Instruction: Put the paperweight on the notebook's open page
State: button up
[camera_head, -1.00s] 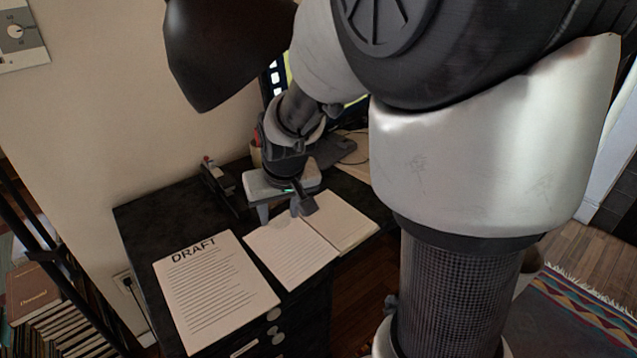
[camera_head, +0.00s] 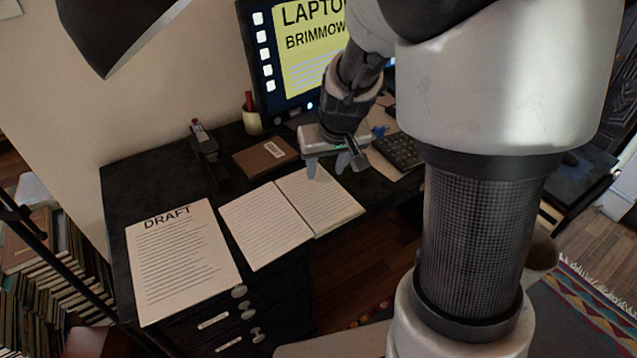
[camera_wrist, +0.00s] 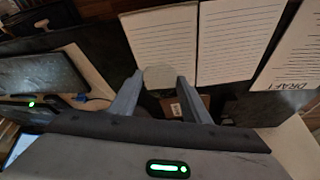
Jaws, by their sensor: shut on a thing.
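The open notebook lies on the black desk, with a lined left page (camera_head: 265,228) and a lined right page (camera_head: 325,205); both also show in the wrist view (camera_wrist: 238,45). My gripper (camera_head: 328,170) is over the far edge of the right page, fingers pointing down. In the wrist view the fingers (camera_wrist: 160,82) are shut on the paperweight (camera_wrist: 160,75), a round, pale, glassy-looking piece. It overlaps the near edge of a page in that view. In the head view the paperweight is hard to make out between the fingers. I cannot tell its height above the page.
The DRAFT sheet (camera_head: 180,255) lies left of the notebook. Behind are a brown box (camera_head: 265,157), a dark stapler-like item (camera_head: 203,150), a pen cup (camera_head: 252,122) and a monitor (camera_head: 300,50). A keyboard (camera_head: 400,150) is at right. A dark lamp shade (camera_head: 110,30) hangs at upper left.

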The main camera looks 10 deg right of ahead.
aim_at(324, 200)
notch_tip(324, 200, down, 8)
jog(key=b, duration=0.3)
jog(key=shift+f, duration=0.1)
jog(key=shift+f+b, duration=0.15)
jog(key=shift+b, duration=0.15)
jog(key=o, duration=1.2)
jog(key=s+a+f+p+v, duration=0.1)
jog(key=s+p+v, duration=0.15)
jog(key=v, duration=0.95)
jog(key=s+a+p+v, duration=0.1)
jog(key=p+v, duration=0.2)
jog(key=v, duration=0.9)
jog(key=s+r+t, duration=0.1)
jog(key=s+r, duration=0.3)
jog(key=s, duration=0.5)
